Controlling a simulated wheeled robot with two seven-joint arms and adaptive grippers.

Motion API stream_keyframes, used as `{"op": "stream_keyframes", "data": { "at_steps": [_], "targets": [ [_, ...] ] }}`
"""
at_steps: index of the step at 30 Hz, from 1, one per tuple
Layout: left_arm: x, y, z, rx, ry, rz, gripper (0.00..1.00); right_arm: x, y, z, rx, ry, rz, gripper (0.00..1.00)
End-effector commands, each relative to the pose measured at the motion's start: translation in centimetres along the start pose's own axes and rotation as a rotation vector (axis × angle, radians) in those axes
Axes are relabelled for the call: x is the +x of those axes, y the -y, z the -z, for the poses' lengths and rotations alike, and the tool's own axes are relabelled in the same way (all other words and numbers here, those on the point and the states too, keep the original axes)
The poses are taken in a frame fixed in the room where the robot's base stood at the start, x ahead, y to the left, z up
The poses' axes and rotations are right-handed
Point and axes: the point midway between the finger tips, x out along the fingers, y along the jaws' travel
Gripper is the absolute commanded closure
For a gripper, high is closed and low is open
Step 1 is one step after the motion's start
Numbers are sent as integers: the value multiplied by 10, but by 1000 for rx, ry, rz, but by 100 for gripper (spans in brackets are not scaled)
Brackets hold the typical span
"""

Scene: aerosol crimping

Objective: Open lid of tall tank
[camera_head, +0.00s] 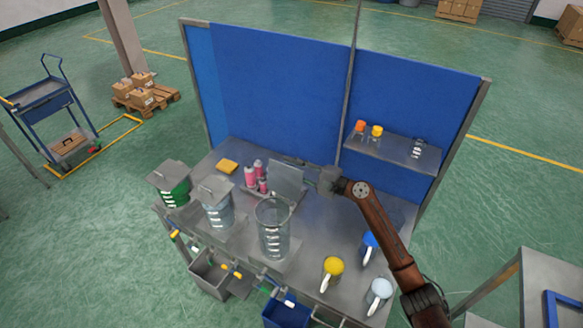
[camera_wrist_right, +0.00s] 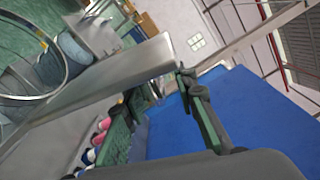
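The tall tank (camera_head: 273,232) is a clear cylinder at the front middle of the table in the head view. Its round rim shows uncovered, also at the left of the wrist view (camera_wrist_right: 55,85). Its square grey lid (camera_head: 287,178) stands tilted up behind the rim. The lid shows as a pale slanted plate in the wrist view (camera_wrist_right: 110,75). My right gripper (camera_head: 298,163) is at the lid's upper edge. In the wrist view its green-padded fingers (camera_wrist_right: 158,88) are spread apart, close to the plate; I cannot tell whether they touch it. My left gripper is not in view.
A blue tank (camera_head: 217,208) and a green tank (camera_head: 173,187), both lidded, stand left of it. Pink bottles (camera_head: 252,175) stand behind. Yellow (camera_head: 333,266), blue and pale round-topped items stand at right. A blue partition (camera_head: 280,85) and shelf (camera_head: 395,150) close the back.

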Motion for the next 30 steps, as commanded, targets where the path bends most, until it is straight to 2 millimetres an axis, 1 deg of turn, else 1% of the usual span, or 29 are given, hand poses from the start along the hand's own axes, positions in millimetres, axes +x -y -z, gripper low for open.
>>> {"op": "stream_keyframes", "data": {
  "at_steps": [6,10,14,21,24,27,30],
  "targets": [
    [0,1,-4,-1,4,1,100,-1,0,1,0,-2,0,74],
    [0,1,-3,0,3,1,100,-11,-1,2,0,-3,0,74],
    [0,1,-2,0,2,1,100,-33,-1,2,-1,-4,-1,74],
    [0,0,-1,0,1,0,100,-83,-1,2,0,-3,-1,74],
    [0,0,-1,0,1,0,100,-100,-1,1,1,-2,-1,74],
    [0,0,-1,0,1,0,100,-111,-1,2,0,-2,0,74],
    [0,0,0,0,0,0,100,-118,-1,1,1,0,-1,74]
  ]
}}
